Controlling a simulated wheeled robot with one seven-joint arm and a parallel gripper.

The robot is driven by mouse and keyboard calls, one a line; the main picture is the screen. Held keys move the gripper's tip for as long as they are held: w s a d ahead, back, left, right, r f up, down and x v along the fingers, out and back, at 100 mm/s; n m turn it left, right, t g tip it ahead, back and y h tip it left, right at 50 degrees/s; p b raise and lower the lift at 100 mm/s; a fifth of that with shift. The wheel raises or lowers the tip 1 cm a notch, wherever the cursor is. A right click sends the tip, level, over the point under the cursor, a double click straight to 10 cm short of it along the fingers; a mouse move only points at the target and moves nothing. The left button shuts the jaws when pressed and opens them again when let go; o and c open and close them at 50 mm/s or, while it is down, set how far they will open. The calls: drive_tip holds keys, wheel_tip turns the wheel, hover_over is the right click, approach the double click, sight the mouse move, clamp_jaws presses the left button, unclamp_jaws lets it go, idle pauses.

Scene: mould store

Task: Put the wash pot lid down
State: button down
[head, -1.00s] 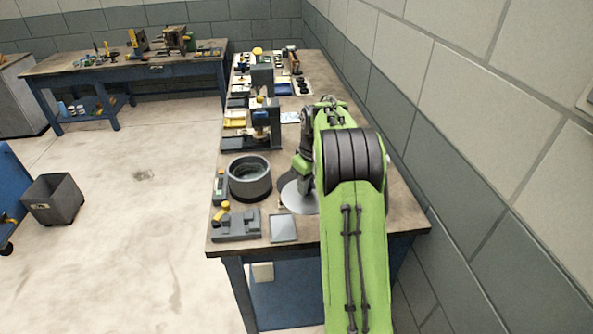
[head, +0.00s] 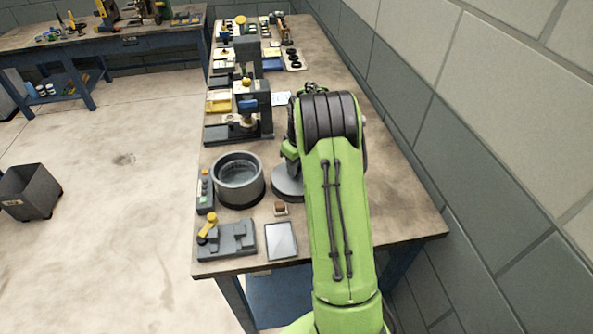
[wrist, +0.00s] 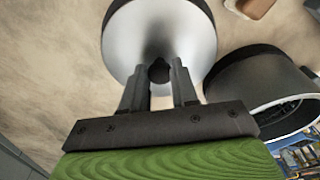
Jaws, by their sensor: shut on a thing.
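The wash pot lid is a round silver-grey disc (wrist: 190,30) with a dark knob, at the top of the wrist view. My gripper (wrist: 160,78) is shut on the lid's knob, one finger on each side. In the head view the lid (head: 288,186) shows partly beside the pot, over a dark round patch; my arm hides the rest of it and my fingers. I cannot tell whether the lid touches what is below. The open wash pot (head: 238,181) stands just left of the lid; it also shows in the wrist view (wrist: 255,90).
A small brown block (head: 281,208) lies in front of the lid. A grey fixture (head: 227,241) and a flat grey plate (head: 281,241) lie at the bench's front. A button box (head: 205,190) is left of the pot. A press (head: 250,110) stands behind. The wall is at right.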

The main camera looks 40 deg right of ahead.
drive_tip(key=shift+f, duration=0.65)
drive_tip(key=shift+f, duration=0.15)
drive_tip(key=c, duration=0.9)
unclamp_jaws()
drive_tip(key=shift+o, duration=0.2)
